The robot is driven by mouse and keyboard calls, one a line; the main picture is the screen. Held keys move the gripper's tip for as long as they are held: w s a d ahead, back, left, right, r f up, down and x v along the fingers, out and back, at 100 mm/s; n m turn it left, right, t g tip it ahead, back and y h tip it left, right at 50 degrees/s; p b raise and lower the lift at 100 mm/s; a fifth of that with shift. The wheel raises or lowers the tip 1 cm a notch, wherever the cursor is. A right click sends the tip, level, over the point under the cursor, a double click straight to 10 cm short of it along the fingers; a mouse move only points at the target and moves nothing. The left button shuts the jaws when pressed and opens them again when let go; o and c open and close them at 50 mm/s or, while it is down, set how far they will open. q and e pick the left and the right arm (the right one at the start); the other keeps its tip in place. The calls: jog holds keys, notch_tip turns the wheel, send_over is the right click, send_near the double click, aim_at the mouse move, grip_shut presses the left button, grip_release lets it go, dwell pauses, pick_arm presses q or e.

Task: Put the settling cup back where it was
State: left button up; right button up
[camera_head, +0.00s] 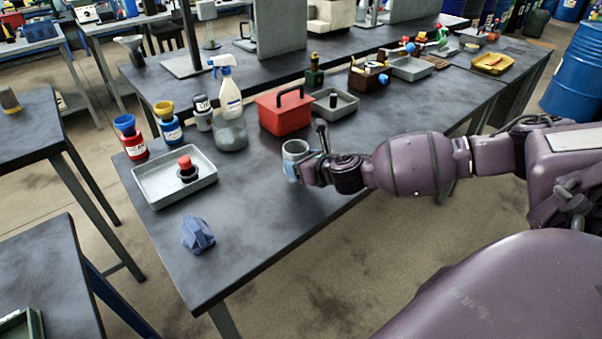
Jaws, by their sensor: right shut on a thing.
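A small grey-blue cup (295,149), which looks like the settling cup, is at the front part of the dark table (262,205). My right gripper (300,168) is shut on the cup from its right side. The cup is upright with its open top showing; the gripper hides part of its lower right side. I cannot tell whether its base touches the table. My left gripper is not in view.
A grey tray (150,187) with a red-capped dark item (187,169) is at left. A clear container (230,136), spray bottle (230,95) and red toolbox (284,112) stand behind. Table between cloth and cup is clear.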

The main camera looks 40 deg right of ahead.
notch_tip(320, 180, down, 3)
jog(key=shift+b, duration=0.3)
jog(key=shift+f, duration=0.2)
jog(key=shift+r, duration=0.15)
jog(key=o, duration=1.1)
jog(key=shift+f, duration=0.2)
